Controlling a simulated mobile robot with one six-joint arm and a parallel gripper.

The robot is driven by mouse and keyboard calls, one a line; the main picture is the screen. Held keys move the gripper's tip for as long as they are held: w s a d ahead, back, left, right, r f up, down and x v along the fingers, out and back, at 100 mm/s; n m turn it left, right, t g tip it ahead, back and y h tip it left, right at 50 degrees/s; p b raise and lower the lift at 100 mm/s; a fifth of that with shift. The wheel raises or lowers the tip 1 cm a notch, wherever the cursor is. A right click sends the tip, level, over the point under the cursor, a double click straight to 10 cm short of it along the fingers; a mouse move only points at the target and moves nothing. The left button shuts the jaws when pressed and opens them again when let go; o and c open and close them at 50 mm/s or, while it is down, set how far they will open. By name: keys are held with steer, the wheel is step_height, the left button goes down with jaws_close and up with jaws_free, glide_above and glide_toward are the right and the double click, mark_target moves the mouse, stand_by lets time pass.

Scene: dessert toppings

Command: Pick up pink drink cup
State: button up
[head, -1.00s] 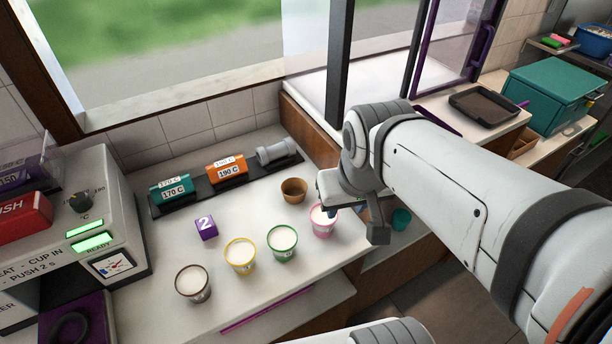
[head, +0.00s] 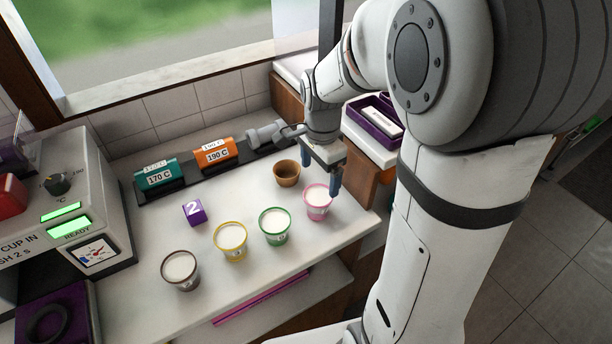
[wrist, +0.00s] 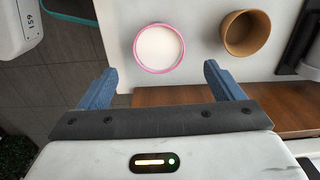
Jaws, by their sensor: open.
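The pink drink cup (head: 317,202) has a pink rim and white contents. It stands upright on the white counter, at the right end of a row of cups. My gripper (head: 322,180) is right by it, above and slightly to the right in the head view. In the wrist view the pink cup (wrist: 159,48) lies just beyond the fingertips, roughly midway across the gap between the two blue fingers (wrist: 158,78). The fingers are open and nothing is between them.
An empty brown cup (head: 287,173) stands close behind the pink one. Green (head: 275,226), yellow (head: 230,241) and brown-rimmed (head: 180,270) cups stand to its left. A purple number block (head: 194,212) sits behind them. The counter's right edge is close to the pink cup.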

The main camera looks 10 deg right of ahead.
mark_target(318, 195)
steer(key=shift+w+f, duration=0.15)
steer(key=shift+f, duration=0.35)
steer(key=f+p, duration=0.1)
steer(key=f, duration=0.6)
steer(key=shift+s+f, duration=0.1)
steer(key=shift+s, duration=0.1)
steer(key=c, duration=1.1)
